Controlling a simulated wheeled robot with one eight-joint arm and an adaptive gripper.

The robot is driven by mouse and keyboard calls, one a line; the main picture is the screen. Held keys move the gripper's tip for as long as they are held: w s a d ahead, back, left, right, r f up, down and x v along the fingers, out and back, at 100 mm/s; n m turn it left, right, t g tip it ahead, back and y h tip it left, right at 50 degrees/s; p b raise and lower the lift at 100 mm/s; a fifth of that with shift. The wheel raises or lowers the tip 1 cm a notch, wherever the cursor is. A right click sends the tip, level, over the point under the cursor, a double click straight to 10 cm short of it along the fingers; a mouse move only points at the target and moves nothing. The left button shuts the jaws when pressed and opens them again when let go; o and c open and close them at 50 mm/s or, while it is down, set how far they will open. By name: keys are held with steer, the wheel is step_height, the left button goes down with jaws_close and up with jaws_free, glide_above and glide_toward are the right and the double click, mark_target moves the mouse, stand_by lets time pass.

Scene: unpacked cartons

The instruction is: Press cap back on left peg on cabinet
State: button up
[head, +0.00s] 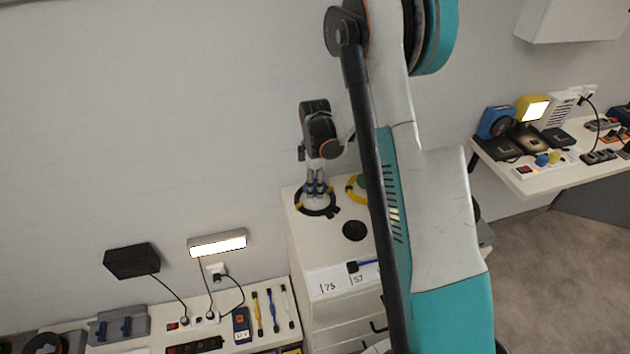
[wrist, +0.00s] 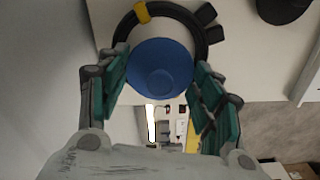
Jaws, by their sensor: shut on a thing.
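A blue cap (wrist: 160,85) fills the space between my fingers in the wrist view. My gripper (head: 316,188) is shut on it, pointing down over the left spot on the white cabinet top (head: 306,236). Behind the cap a pale round body shows inside a black ring (wrist: 207,35) with a yellow band; the ring also shows in the head view (head: 318,212). The left peg itself is hidden by the cap and gripper. I cannot tell whether the cap touches the peg.
A yellow and green round piece (head: 354,188) is partly hidden by my arm. A black disc (head: 355,230) lies on the cabinet nearer the front. A lower bench with cables and tools (head: 240,325) stands left; a shelf with boxes (head: 540,172) stands right.

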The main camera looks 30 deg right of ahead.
steer(key=shift+f+b, duration=0.7)
steer(key=shift+f, duration=0.2)
stand_by(0.6)
steer(key=o, duration=0.9)
steer(key=o, duration=0.4)
steer(key=shift+r+p, duration=1.85)
steer(key=shift+r, duration=1.65)
